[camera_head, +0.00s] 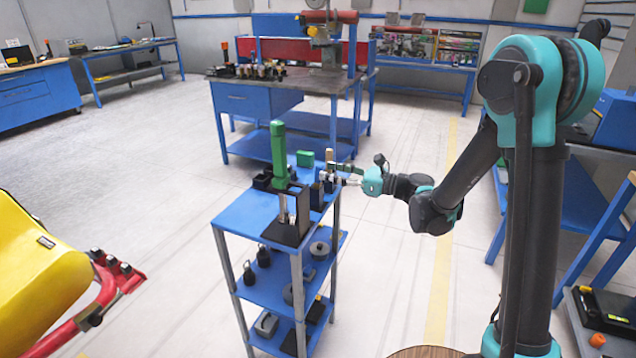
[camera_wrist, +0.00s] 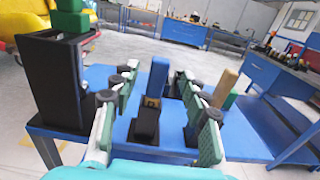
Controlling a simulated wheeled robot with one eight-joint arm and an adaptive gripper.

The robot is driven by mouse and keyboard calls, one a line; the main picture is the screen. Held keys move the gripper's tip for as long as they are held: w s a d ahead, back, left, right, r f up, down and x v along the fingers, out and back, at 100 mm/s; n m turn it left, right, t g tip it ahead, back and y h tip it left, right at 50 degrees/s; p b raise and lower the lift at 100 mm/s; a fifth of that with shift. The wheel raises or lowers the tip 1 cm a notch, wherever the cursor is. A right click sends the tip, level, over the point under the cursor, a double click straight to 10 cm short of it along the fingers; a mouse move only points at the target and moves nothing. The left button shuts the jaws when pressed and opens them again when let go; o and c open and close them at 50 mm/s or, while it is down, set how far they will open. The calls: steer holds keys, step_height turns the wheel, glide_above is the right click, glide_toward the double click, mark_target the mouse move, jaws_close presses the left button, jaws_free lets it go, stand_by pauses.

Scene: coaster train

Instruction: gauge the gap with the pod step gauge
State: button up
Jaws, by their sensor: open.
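My gripper (camera_head: 338,175) is open above the right side of the blue cart's top (camera_head: 236,220). In the wrist view its two green-padded fingers (camera_wrist: 155,80) stand apart. Between them, in the picture, are an upright blue block (camera_wrist: 158,78) and a small black block (camera_wrist: 145,124) with a brass-coloured top; I see no clear contact. I cannot tell which piece is the pod step gauge. A yellow train car (camera_head: 40,275) with a red bar (camera_head: 105,295) is at the left in the head view. The gap is not distinguishable.
A tall green-and-black device (camera_head: 279,165) stands at the cart's front; its black body (camera_wrist: 60,85) shows at left in the wrist view. A tan block (camera_wrist: 224,88) stands right of my fingers. A green box (camera_head: 304,158) sits behind. Floor between cart and car is clear.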

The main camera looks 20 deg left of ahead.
mark_target(318, 169)
steer(key=a, duration=0.4)
steer(key=shift+w+a+f, duration=0.15)
steer(key=shift+a+f, duration=0.05)
steer(key=shift+a, duration=0.2)
jaws_close()
